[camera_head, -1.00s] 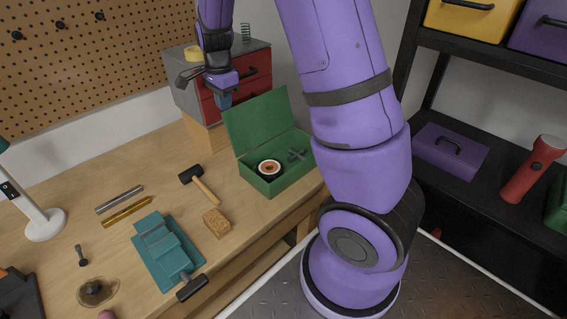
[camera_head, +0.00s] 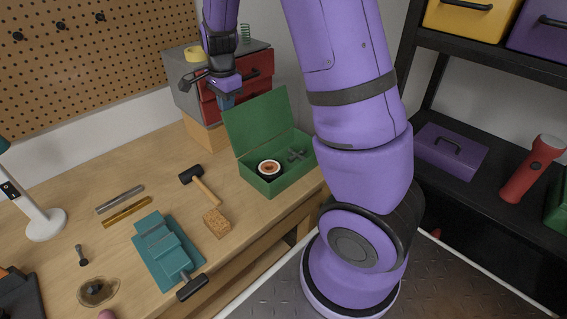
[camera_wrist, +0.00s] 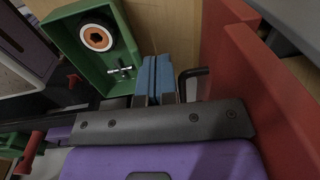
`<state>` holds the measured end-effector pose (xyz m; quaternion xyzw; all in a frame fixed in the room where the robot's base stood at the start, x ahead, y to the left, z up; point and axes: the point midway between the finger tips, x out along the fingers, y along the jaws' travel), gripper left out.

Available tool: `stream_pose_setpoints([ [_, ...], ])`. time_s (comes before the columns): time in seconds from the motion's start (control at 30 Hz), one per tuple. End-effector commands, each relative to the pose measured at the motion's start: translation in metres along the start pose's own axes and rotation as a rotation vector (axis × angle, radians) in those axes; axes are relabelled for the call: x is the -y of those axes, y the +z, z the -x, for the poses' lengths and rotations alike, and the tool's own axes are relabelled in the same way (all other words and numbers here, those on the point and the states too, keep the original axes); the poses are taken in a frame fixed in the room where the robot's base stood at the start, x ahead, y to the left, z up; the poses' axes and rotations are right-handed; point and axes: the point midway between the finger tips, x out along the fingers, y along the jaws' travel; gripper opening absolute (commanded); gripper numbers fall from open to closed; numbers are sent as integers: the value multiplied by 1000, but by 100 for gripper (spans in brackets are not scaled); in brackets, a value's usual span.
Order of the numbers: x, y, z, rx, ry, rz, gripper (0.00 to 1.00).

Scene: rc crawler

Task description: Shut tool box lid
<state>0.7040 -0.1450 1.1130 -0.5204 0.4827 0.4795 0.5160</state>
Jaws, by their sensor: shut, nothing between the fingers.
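The green tool box (camera_head: 279,184) stands on the workbench with its lid (camera_head: 262,117) raised at the back, open. Inside it are a round roll with an orange ring (camera_head: 269,168) and a grey cross-shaped piece (camera_head: 297,155). My gripper (camera_head: 227,102) is just behind and above the lid's upper left corner, in front of the red drawers. In the wrist view the blue fingertips (camera_wrist: 154,76) are together and empty, beside the tool box (camera_wrist: 112,75). I cannot tell whether the fingers touch the lid.
A grey cabinet with red drawers (camera_head: 262,82) stands close behind my gripper; a drawer front (camera_wrist: 262,90) fills the wrist view's right. A hammer (camera_head: 205,190), a cork-coloured block (camera_head: 216,222) and a teal vise (camera_head: 160,245) lie left of the box.

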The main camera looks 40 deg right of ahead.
Motion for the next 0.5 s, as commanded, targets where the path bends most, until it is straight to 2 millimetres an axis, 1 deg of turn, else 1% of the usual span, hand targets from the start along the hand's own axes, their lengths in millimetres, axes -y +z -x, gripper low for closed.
stream_pose_setpoints([
  [0.03,-26,6,-25,13,82,-7,0],
  [0.5,-47,4,-24,8,84,-5,0],
])
